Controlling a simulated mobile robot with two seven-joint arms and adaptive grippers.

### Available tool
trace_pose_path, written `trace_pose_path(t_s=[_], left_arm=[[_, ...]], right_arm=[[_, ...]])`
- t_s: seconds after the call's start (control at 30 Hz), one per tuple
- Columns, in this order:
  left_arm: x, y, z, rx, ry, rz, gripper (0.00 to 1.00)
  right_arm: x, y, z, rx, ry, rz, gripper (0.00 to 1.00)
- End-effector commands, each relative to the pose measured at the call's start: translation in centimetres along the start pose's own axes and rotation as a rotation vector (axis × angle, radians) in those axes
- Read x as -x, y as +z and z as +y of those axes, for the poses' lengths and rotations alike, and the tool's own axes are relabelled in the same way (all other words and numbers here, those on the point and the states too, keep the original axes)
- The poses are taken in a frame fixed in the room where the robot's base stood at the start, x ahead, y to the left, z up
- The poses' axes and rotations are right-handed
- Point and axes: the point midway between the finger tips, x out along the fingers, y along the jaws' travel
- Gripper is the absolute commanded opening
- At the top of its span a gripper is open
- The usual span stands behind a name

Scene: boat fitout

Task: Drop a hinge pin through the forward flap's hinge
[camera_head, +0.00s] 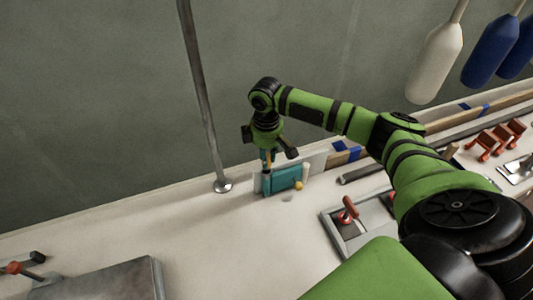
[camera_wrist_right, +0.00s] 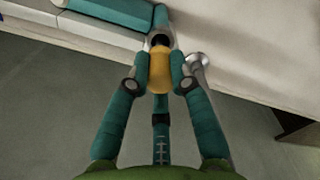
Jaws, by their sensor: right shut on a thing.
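The forward flap (camera_head: 284,180) is a teal panel with a yellow knob, standing on the pale deck beside the metal pole. My right gripper (camera_head: 268,158) points down over the flap's left end. In the wrist view its fingers (camera_wrist_right: 159,76) are shut on the yellow grip of the hinge pin (camera_wrist_right: 158,72). The pin's far end meets the teal hinge barrel (camera_wrist_right: 160,18) in the picture; how deep it sits, if at all, is hidden. My left gripper is out of view.
The metal pole (camera_head: 205,100) stands on a round foot just left of the flap. A grey panel with a red handle (camera_head: 347,212) lies to the right. A grey metal box (camera_head: 110,282) sits front left. Fenders (camera_head: 437,62) hang at upper right. Deck between box and flap is clear.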

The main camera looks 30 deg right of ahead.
Motion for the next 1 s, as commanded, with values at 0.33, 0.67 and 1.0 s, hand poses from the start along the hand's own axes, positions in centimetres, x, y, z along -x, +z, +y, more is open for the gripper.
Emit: trace_pose_path(t_s=[0.33, 0.67, 1.0], left_arm=[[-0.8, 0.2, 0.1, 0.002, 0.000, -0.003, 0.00], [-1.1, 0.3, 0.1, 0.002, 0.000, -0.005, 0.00], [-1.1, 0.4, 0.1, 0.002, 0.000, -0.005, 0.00]], right_arm=[[-2.3, 0.0, 0.0, 0.001, -0.001, -0.001, 0.00], [-3.2, -0.1, 0.0, 0.001, 0.000, 0.001, 0.00], [-3.2, -0.1, 0.0, 0.001, -0.001, 0.001, 0.50]])
